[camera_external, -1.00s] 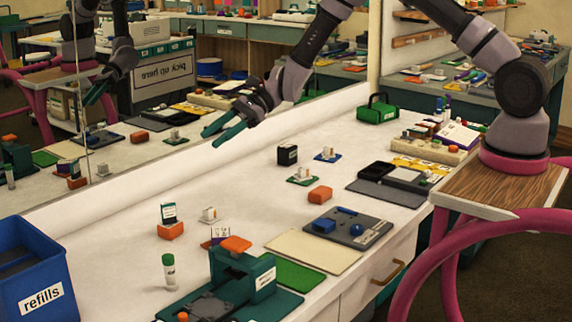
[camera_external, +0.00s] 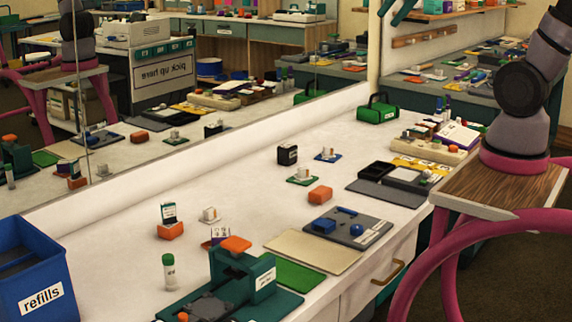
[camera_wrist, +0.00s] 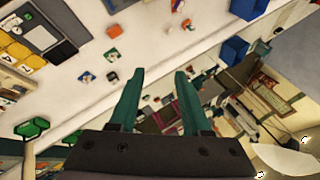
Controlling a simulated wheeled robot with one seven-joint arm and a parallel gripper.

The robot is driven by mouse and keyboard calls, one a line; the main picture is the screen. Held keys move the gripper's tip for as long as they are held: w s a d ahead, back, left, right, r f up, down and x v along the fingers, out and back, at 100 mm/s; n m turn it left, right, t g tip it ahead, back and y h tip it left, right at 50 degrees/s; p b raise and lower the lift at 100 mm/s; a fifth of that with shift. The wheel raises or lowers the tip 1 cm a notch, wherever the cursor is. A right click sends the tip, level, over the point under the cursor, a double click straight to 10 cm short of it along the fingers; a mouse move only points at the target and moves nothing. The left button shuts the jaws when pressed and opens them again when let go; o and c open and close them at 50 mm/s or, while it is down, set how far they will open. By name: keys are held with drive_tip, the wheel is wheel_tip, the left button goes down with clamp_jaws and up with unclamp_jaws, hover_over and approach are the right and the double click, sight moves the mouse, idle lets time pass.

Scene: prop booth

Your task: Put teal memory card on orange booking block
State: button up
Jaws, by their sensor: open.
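The teal memory card (camera_external: 168,213), with a white label, stands upright on an orange block (camera_external: 171,231) at the left of the white counter; its lower edge meets the block's top. A second orange block (camera_external: 320,195) lies bare near the middle; I cannot tell by marking which is the booking block. My gripper (camera_wrist: 159,74) is open with nothing between its teal fingers. In the external view only its teal fingers show at the top edge, high above and far from the card.
A blue refills bin (camera_external: 40,275) stands at the left. A teal press with an orange top (camera_external: 236,244), a green-capped tube (camera_external: 169,272) and a black box (camera_external: 287,154) stand on the counter. A mirror (camera_external: 230,90) runs behind.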

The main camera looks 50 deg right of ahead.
drive_tip(key=s+d+n+t+h, duration=0.1)
drive_tip(key=s+d+h, duration=0.1)
drive_tip(key=s+d, duration=0.3)
drive_tip(key=shift+s, duration=0.5)
